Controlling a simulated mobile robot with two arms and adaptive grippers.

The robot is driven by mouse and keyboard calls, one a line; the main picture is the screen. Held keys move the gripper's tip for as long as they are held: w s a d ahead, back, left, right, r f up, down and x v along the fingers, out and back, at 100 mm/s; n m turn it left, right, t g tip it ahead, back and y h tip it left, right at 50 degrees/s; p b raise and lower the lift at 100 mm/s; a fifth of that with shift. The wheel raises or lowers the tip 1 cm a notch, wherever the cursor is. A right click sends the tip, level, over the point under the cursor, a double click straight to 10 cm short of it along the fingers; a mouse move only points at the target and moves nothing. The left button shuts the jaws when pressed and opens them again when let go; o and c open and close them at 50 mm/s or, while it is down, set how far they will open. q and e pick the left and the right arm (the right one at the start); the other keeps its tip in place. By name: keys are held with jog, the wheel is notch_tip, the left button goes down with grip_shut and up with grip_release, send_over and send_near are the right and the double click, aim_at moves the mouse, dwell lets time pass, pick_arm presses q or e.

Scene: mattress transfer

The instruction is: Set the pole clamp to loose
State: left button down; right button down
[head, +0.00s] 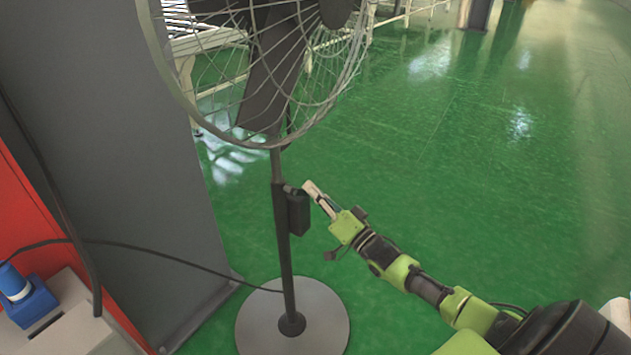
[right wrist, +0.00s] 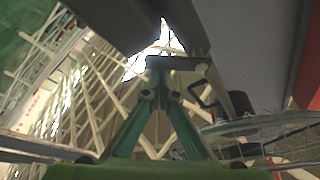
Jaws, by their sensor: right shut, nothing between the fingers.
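A standing fan has a dark vertical pole (head: 283,240) rising from a round grey base (head: 293,322). A black box (head: 298,213) is fixed to the right side of the pole, with a small dark clamp part (head: 290,188) at its top. My right gripper (head: 308,187) is shut and empty, its tips just right of that clamp part; I cannot tell whether they touch it. The right wrist view shows its closed fingers (right wrist: 178,63) near a dark shape. Whether the clamp is loose or tight cannot be seen. My left gripper is not in view.
The fan's wire cage (head: 330,85) hangs above the gripper. A grey panel (head: 110,130) stands at left, beside a red surface (head: 28,215) and a blue plug-like part (head: 30,300). A black cable (head: 190,267) runs to the pole. Green floor (head: 480,190) is clear at right.

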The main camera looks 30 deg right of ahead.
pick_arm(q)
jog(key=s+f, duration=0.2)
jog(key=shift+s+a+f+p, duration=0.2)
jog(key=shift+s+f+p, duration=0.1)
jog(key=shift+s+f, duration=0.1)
pick_arm(e)
jog(key=shift+s+a+f+m+h, duration=0.1)
jog(key=shift+a+f+m+h, duration=0.15)
jog(key=shift+f+m, duration=0.25)
jog(key=shift+s+a+f+m+h, duration=0.1)
jog(key=shift+a+f+m+h, duration=0.1)
jog(key=shift+f+m, duration=0.25)
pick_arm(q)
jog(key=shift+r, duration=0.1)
pick_arm(e)
jog(key=v, duration=1.2)
jog(key=shift+r, duration=0.15)
